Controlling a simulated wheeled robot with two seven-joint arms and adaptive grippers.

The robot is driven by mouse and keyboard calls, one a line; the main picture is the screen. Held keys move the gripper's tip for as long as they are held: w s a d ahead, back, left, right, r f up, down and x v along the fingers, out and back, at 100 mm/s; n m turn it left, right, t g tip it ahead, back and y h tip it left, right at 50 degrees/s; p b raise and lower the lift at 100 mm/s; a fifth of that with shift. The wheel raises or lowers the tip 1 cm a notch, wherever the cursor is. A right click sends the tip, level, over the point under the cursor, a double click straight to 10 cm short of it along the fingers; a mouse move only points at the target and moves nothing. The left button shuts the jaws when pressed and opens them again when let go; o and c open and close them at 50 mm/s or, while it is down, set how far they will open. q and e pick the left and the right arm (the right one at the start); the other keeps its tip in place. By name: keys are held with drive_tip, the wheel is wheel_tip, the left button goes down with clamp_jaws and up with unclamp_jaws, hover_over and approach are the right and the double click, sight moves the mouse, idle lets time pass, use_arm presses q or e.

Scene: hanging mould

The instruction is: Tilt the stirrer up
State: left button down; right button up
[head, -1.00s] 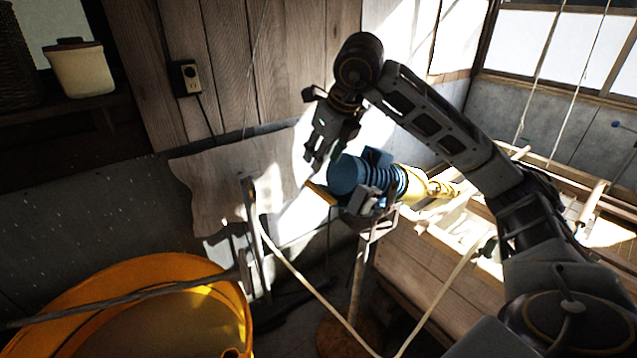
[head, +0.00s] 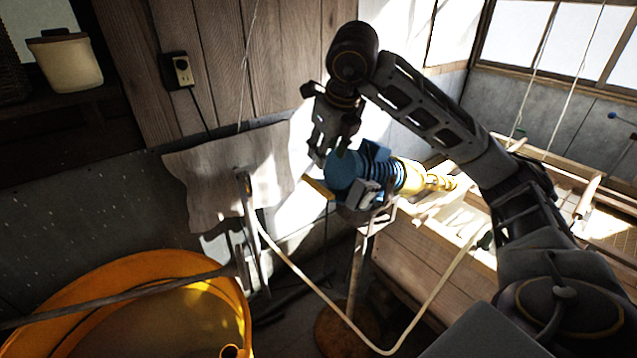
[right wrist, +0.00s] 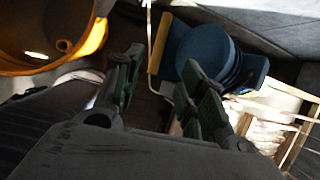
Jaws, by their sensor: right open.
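The stirrer (head: 372,168) has a blue ribbed motor body and a yellow front part that points right, over the wooden vat. It sits on a metal stand, lying nearly level. A yellow bar (head: 318,187) sticks out at its rear end. My right gripper (head: 322,152) is open and empty, just above and behind the motor's rear end. In the right wrist view, the blue motor (right wrist: 208,52) and the yellow bar (right wrist: 159,43) lie just beyond the spread fingers (right wrist: 160,84). I cannot tell whether a finger touches the motor. My left gripper is not in view.
An orange tub (head: 215,290) with a pole across it stands at the lower left. A pale hose (head: 330,305) loops in front of the stand. The wooden vat (head: 430,245) is at the right, with hanging cords above it. A plank wall stands behind.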

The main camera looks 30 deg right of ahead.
sight(318, 185)
drive_tip(key=shift+f, duration=0.15)
drive_tip(key=shift+p+x, duration=1.15)
drive_tip(key=shift+x, duration=5.6)
drive_tip(key=shift+w, duration=0.1)
drive_tip(key=shift+c, duration=0.5)
clamp_jaws()
